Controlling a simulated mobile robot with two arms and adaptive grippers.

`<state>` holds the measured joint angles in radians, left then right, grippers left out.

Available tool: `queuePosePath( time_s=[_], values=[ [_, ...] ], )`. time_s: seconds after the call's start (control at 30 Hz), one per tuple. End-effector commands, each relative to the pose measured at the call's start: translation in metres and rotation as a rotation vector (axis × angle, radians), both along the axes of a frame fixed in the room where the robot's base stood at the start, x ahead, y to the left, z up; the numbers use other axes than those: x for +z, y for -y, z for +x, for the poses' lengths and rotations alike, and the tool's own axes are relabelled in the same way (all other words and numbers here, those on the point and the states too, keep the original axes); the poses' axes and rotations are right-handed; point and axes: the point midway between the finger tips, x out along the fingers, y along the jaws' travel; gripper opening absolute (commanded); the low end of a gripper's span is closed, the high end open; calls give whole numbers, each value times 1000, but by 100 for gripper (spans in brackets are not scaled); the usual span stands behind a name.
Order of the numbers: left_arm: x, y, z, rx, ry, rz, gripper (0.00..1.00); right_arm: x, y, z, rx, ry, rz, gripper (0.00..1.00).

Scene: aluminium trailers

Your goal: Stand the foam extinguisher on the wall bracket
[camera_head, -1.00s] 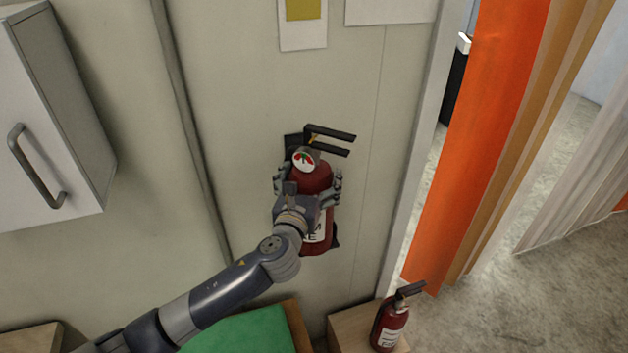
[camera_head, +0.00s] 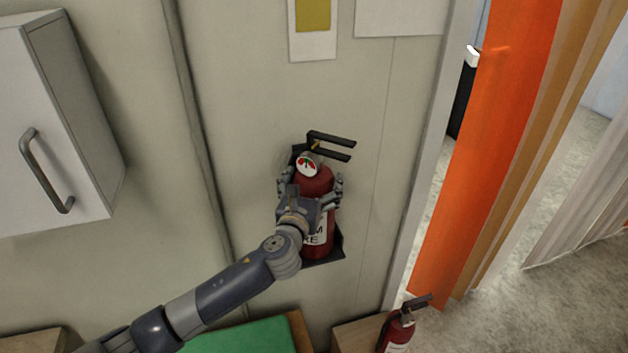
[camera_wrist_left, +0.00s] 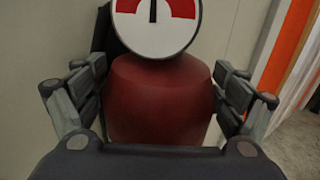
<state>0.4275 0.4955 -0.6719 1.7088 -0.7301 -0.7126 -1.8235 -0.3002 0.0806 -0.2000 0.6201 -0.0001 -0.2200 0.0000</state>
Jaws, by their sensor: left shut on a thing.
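The red foam extinguisher (camera_head: 318,243) is upright at the wall, with its black handle and round gauge on top. My left gripper (camera_head: 312,190) is shut on its upper body, a finger on each side. In the left wrist view the red body (camera_wrist_left: 160,100) fills the space between the fingers, with the gauge above. The dark wall bracket (camera_head: 330,256) shows behind the extinguisher and as a ledge below it. Whether the extinguisher's base touches the ledge I cannot tell. My right gripper is out of view.
A second red extinguisher (camera_head: 397,332) stands low by a wooden surface (camera_head: 357,334). A grey cabinet (camera_head: 60,120) hangs at the left. A green-topped thing (camera_head: 245,338) is below my arm. An orange curtain (camera_head: 480,150) hangs at the right.

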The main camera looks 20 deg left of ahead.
Motion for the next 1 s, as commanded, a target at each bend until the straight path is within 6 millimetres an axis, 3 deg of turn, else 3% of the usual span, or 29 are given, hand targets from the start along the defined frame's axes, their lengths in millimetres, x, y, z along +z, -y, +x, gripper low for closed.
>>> queuePosePath(
  time_s=[0.03,0.17,0.2,0.23,0.57,0.6,0.73,0.87,1.0],
  values=[
    [12,0,2,-2,21,-1,22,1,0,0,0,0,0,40],
    [11,0,1,-2,20,-1,22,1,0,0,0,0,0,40],
    [11,0,1,-2,20,-1,96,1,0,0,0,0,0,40],
    [11,0,1,-2,19,-1,100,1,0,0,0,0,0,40],
    [3,0,0,0,6,0,100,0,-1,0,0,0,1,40],
    [-10,0,-2,1,-18,0,100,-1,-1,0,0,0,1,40],
    [-7,0,-5,1,-12,1,100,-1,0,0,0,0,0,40],
    [-5,1,-20,-2,-8,1,100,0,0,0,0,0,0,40],
    [-3,2,-48,-2,-4,1,100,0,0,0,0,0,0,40]
  ],
)
